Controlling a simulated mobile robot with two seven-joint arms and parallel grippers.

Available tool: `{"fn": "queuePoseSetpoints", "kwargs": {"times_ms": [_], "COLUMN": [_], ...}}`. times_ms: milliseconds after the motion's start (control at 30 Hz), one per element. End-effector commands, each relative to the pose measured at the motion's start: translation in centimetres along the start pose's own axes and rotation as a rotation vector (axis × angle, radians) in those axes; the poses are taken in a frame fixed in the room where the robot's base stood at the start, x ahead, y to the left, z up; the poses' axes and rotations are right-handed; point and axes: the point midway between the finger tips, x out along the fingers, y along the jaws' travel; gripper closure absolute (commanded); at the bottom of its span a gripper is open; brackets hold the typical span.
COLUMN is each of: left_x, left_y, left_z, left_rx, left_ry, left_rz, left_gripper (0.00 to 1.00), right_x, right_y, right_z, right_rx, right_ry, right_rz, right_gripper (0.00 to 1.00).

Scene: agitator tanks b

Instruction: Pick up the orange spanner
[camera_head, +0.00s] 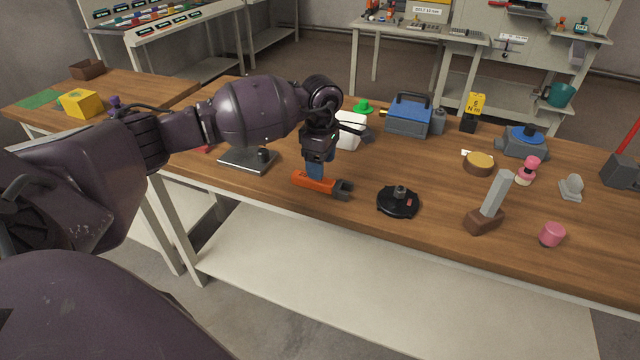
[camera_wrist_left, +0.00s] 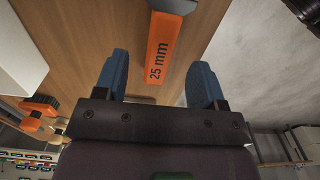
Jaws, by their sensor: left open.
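The orange spanner (camera_head: 313,183) lies on the wooden bench near its front edge, with its dark grey open jaw pointing right. In the left wrist view its orange handle (camera_wrist_left: 161,48), marked "25 mm", lies between the lines of the two blue fingers. The grey head end is cut by the top of that view. My left gripper (camera_head: 318,172) points down at the handle, open, with its fingers apart. Its fingers (camera_wrist_left: 159,76) show on both sides of the handle's end, with gaps. I cannot tell whether they touch it. My right gripper is not in view.
A black round device (camera_head: 398,203) sits just right of the spanner. A grey plate (camera_head: 249,162) with a black knob lies to the left. A brown block with an upright grey bar (camera_head: 488,212) stands further right. A blue toolbox (camera_head: 409,116) is behind.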

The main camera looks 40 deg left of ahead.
Motion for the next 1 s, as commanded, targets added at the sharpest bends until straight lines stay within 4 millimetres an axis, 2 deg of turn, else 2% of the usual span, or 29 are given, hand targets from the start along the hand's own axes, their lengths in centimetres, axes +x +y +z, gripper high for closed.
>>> {"fn": "queuePoseSetpoints", "kwargs": {"times_ms": [167,433,700,1000], "left_x": [1.2,4.8,5.0,5.0], "left_y": [-0.1,-0.2,-0.2,-0.2], "left_z": [-0.1,-0.3,-0.3,-0.3], "left_rx": [-0.001,0.0,0.0,0.0], "left_ry": [-0.002,-0.002,-0.001,-0.001], "left_rz": [0.0,-0.001,0.002,0.002], "left_gripper": [0.36,0.36,0.36,0.82], "right_x": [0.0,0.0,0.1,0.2], "right_y": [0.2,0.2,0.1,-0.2], "right_z": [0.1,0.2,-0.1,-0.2], "right_rx": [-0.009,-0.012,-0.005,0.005], "right_ry": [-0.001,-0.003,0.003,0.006], "right_rz": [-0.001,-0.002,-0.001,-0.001], "right_gripper": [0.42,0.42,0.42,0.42]}}
